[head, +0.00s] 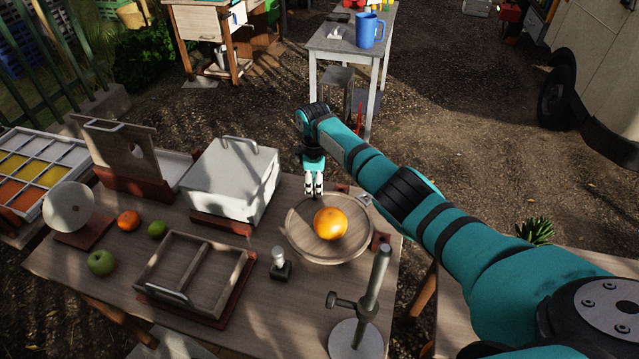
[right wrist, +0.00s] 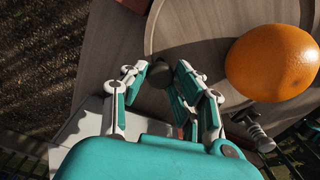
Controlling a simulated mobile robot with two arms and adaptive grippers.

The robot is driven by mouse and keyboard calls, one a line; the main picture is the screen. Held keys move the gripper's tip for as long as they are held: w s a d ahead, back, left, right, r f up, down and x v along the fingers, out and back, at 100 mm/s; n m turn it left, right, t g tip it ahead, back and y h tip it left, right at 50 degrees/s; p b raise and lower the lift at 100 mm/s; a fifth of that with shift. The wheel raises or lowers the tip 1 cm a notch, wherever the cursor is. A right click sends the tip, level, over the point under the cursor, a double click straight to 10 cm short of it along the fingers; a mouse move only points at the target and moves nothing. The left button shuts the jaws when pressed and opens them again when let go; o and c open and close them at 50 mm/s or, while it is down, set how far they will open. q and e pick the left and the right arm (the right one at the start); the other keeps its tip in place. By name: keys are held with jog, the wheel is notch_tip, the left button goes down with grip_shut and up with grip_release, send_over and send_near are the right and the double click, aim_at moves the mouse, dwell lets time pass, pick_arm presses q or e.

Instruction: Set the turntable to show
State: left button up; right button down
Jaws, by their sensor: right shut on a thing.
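A round wooden turntable (head: 299,232) lies on the table, with an orange (head: 330,224) on it. My right gripper (head: 314,190) reaches down at the turntable's far edge, clear of the orange. In the right wrist view, the turntable (right wrist: 185,25) and the orange (right wrist: 272,63) lie beyond and to the right of my right gripper (right wrist: 160,82). Its fingers are shut on a small dark rounded knob (right wrist: 159,75) at the turntable's rim. The fingers partly hide the knob. My left gripper is out of view.
A white lidded box (head: 225,185) stands left of the turntable. A wooden tray (head: 195,275), a small metal-topped piece (head: 280,265) and a metal stand (head: 370,300) are nearer. Green fruit (head: 101,263) and a small orange fruit (head: 128,220) lie left.

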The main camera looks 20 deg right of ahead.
aim_at(299, 209)
jog(key=shift+a+r+n+p, duration=0.15)
jog(key=shift+a+n+p, duration=0.15)
jog(key=shift+a+n, duration=1.1)
jog(key=shift+s+a+n+p, duration=0.35)
jog(key=shift+a+n, duration=0.25)
jog(key=shift+n, duration=0.3)
jog(key=shift+s+a+n+p, duration=0.2)
jog(key=shift+a+n+p, duration=0.25)
jog(key=shift+n, duration=0.45)
jog(key=shift+a, duration=0.25)
jog(key=c, duration=1)
grip_release()
jog(key=shift+s, duration=0.15)
notch_tip(299, 209, up, 12)
